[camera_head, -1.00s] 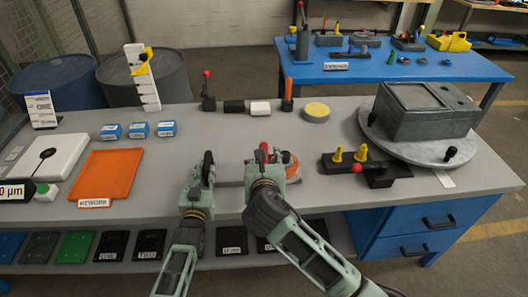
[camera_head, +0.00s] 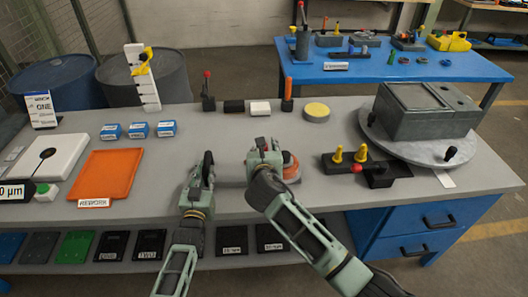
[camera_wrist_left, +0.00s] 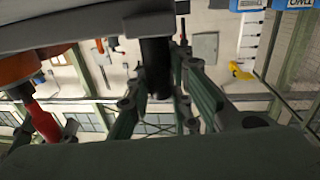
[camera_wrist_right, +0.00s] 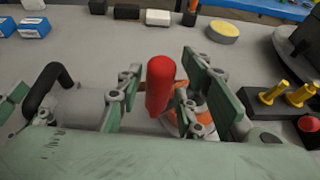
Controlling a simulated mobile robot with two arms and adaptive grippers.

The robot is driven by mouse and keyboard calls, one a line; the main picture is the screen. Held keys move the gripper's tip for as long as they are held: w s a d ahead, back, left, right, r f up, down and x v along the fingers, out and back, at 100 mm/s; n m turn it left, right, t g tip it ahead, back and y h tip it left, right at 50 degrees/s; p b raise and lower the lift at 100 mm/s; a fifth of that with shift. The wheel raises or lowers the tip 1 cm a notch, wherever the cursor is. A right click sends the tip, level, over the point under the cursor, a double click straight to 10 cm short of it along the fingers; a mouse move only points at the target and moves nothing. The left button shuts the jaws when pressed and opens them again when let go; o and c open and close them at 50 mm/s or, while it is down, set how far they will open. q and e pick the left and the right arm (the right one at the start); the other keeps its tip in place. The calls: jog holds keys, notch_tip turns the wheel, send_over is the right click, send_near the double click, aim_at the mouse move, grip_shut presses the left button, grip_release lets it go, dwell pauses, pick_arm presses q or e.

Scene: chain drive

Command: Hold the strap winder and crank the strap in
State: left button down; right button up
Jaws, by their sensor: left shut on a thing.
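The strap winder lies near the front edge of the bench, with a grey body (camera_head: 231,173), an orange drum (camera_head: 290,168), a black handle (camera_wrist_right: 50,85) and a red crank knob (camera_wrist_right: 160,86). My left gripper (camera_head: 207,170) is shut on the black handle, which shows between its fingers in the left wrist view (camera_wrist_left: 155,65). My right gripper (camera_head: 263,152) is over the crank side. In the right wrist view its fingers (camera_wrist_right: 155,95) stand apart on either side of the red knob, with a gap on the left. The strap cannot be made out.
A black block with yellow pegs (camera_head: 348,163) and a grey box on a round turntable (camera_head: 425,145) stand to the right. An orange tray (camera_head: 106,176) lies to the left. A yellow-topped disc (camera_head: 316,112) and several small blocks sit behind. The bench between is clear.

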grip_shut()
jog(key=shift+w+f, duration=0.1)
dwell(0.4)
jog(key=w+m+h, duration=0.3)
jog(key=w, duration=0.5)
jog(key=shift+g+h, duration=0.3)
jog(key=shift+g, duration=0.1)
jog(key=shift+d, duration=0.3)
dwell(1.1)
jog(key=shift+o, duration=1.3)
grip_release()
jog(key=shift+a, duration=0.1)
